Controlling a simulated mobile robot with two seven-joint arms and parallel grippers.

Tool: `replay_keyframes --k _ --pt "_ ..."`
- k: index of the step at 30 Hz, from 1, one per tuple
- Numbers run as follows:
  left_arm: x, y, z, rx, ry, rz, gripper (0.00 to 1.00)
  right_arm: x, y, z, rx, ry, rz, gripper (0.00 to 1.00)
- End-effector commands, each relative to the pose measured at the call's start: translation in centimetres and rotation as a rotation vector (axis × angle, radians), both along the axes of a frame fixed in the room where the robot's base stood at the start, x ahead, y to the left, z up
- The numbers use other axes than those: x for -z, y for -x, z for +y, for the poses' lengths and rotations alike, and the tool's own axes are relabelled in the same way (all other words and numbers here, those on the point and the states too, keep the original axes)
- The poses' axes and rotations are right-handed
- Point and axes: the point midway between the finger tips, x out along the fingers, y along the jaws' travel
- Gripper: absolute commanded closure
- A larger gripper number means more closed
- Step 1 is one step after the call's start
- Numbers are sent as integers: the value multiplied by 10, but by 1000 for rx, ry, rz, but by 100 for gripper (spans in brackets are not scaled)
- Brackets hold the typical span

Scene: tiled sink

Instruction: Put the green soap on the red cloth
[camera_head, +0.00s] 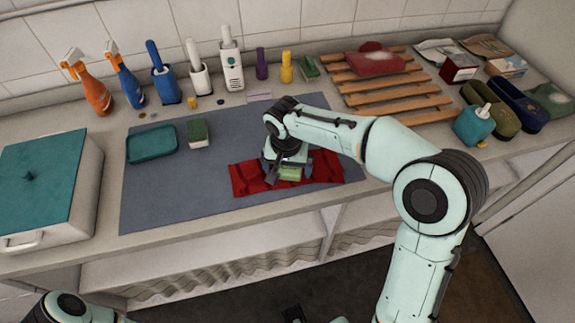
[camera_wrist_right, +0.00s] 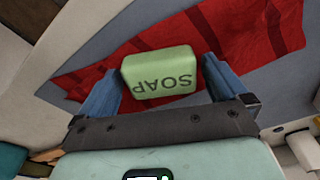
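The green soap (camera_wrist_right: 160,73) is a pale green block marked SOAP. In the head view the soap (camera_head: 290,173) is over the red cloth (camera_head: 240,180), partly hidden by my right gripper. My right gripper (camera_head: 289,171) points down there. In the right wrist view the fingers (camera_wrist_right: 161,72) stand wide, one on each side of the soap. A narrow gap shows at the right finger; the left finger is close to or touching the soap. The red cloth (camera_wrist_right: 275,30) lies rumpled beneath and behind it. Part of my left arm shows at bottom left; its gripper cannot be made out.
A teal tray (camera_head: 152,145) and a green sponge (camera_head: 197,133) lie left on the grey mat (camera_head: 170,200). Bottles and brushes line the wall. A wooden rack (camera_head: 390,88) stands right, near a teal soap dispenser (camera_head: 474,124). The mat's front left is clear.

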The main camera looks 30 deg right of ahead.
Motion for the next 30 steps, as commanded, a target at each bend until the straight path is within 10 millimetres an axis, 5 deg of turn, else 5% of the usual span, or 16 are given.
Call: replay_keyframes --k 8,21,30 --pt "-8 -3 0 0 0 -3 100 -12 -1 0 1 -1 -4 0" --pt "-23 -10 0 1 0 -11 100 -101 7 7 0 -1 -8 0" --pt "-28 -12 0 0 0 -13 100 -132 11 10 -1 -1 -4 0"
